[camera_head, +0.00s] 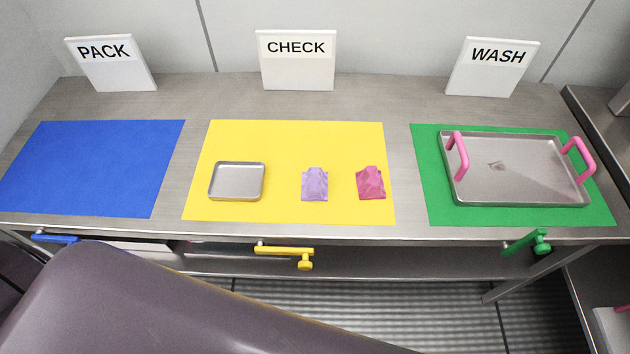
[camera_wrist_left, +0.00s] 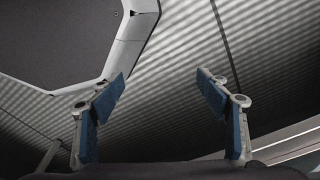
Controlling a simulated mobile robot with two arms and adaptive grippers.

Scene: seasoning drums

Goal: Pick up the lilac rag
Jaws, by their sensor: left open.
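The lilac rag (camera_head: 315,184) lies crumpled on the yellow mat (camera_head: 290,135), right of the mat's middle, in the head view. A pink rag (camera_head: 370,183) lies just to its right, apart from it. My left gripper (camera_wrist_left: 160,95) shows only in the left wrist view, with its two blue-padded fingers wide apart and nothing between them. That view shows ridged floor and no rag, so the gripper is away from the rags. My right gripper is in neither view.
A small metal tray (camera_head: 237,166) sits left on the yellow mat. A large tray with pink handles (camera_head: 515,195) stands on the green mat (camera_head: 427,180). The blue mat (camera_head: 90,165) is bare. Signs PACK (camera_head: 110,65), CHECK (camera_head: 297,62) and WASH (camera_head: 492,68) stand behind. Coloured handles line the table's front.

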